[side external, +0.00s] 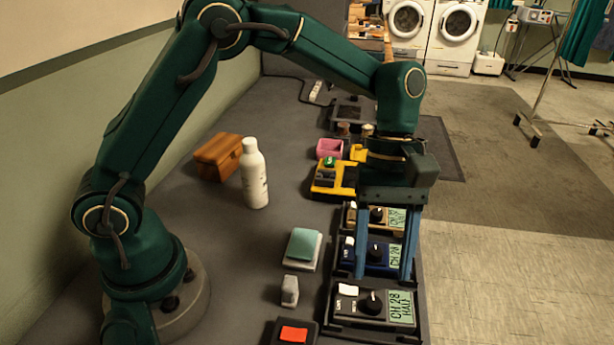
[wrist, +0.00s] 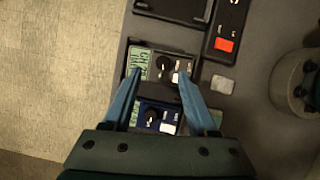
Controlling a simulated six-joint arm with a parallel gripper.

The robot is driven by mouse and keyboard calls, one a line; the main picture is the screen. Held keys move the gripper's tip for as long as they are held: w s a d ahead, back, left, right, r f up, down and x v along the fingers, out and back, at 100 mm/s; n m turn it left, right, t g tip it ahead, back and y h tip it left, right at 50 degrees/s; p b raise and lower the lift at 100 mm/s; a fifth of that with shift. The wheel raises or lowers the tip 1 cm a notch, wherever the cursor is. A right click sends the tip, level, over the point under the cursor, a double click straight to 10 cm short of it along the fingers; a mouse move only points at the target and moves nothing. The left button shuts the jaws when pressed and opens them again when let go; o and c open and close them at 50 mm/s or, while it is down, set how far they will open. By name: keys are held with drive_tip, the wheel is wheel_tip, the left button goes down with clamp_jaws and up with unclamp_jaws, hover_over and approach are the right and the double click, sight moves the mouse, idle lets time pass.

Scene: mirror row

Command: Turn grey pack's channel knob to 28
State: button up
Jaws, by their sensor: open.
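The grey pack (side external: 347,305) is nearest the camera in the side view, in a dark tray. Its black channel knob (side external: 372,302) sits beside a green display (side external: 401,308) that appears to read "CH 28 HALF". The grey pack also shows in the wrist view, with its knob (wrist: 163,63) and display (wrist: 142,64). My gripper (side external: 383,277) is open and points down with blue fingers. In the wrist view its fingertips (wrist: 159,74) lie to either side, just below the knob. I see no contact with the knob; the exact height is unclear.
A blue pack (side external: 376,254) with its own knob and display stands behind the grey one, and a tan pack (side external: 351,217) behind that. A red-faced device (side external: 293,334), a small pale block (side external: 290,290) and a white bottle (side external: 254,180) stand to the left.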

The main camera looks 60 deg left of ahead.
sight(374, 302)
drive_tip(key=shift+w+d+m+g+y, duration=0.25)
drive_tip(key=shift+w+m+g+y, duration=0.05)
drive_tip(key=shift+m, duration=0.8)
drive_tip(key=shift+r+m, duration=0.2)
drive_tip(key=shift+m, duration=0.4)
drive_tip(key=shift+s+a, duration=0.1)
drive_tip(key=shift+s, duration=0.1)
drive_tip(key=x, duration=0.4)
drive_tip(key=shift+s+f, duration=0.15)
drive_tip(key=shift+f, duration=0.25)
drive_tip(key=n, duration=0.2)
drive_tip(key=shift+s+a+n, duration=0.1)
drive_tip(key=shift+n, duration=0.2)
drive_tip(key=a+r+t, duration=0.2)
drive_tip(key=a+r, duration=0.1)
drive_tip(key=r, duration=0.4)
drive_tip(key=a+r+t, duration=0.3)
drive_tip(key=a+r, duration=0.1)
drive_tip(key=r, duration=0.3)
drive_tip(key=s+a+f+m+t+y, duration=0.2)
drive_tip(key=s+a+m, duration=0.5)
drive_tip(key=m, duration=0.8)
drive_tip(key=s+t, duration=0.1)
drive_tip(key=s, duration=0.2)
drive_tip(key=shift+a+y, duration=0.2)
drive_tip(key=shift+y, duration=0.1)
